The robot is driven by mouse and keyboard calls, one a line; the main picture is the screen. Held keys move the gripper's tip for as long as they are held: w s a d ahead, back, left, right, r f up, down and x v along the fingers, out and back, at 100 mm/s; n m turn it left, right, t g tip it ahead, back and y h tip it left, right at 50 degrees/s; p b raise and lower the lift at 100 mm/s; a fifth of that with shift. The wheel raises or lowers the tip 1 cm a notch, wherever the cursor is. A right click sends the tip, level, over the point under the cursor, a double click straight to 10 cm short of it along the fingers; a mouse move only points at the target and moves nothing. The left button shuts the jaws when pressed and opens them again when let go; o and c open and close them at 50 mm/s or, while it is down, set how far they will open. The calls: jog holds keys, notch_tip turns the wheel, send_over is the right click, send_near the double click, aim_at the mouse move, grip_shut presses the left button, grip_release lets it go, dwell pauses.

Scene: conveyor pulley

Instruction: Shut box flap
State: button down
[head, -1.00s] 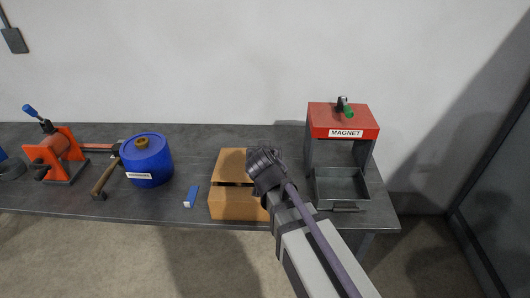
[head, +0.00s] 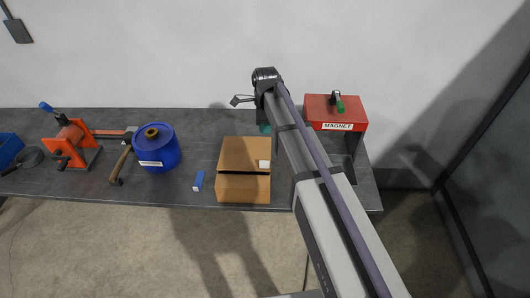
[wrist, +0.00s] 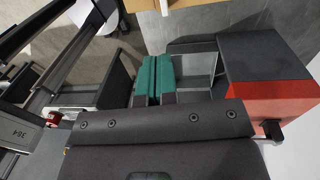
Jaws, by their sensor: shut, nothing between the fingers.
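The brown cardboard box (head: 243,188) stands near the front edge of the table, left of the red magnet unit. Its upper flap panel (head: 240,152) lies nearly level over the top, with a dark gap along its front edge and a white label at right. My gripper (head: 265,128) is just behind the box's back right corner, partly hidden by my arm. In the wrist view its teal fingers (wrist: 155,78) are together and empty. I cannot tell whether they touch the box.
The red magnet unit (head: 335,108) stands right of my arm. A metal tray (wrist: 195,68) lies in front of it, mostly hidden in the head view.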

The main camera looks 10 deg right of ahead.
aim_at(265, 162)
jog(key=f+b, duration=0.9)
jog(key=s+f+b, duration=0.1)
jog(key=f+b, duration=0.4)
jog(key=shift+s+f, duration=0.1)
jog(key=shift+f, duration=0.05)
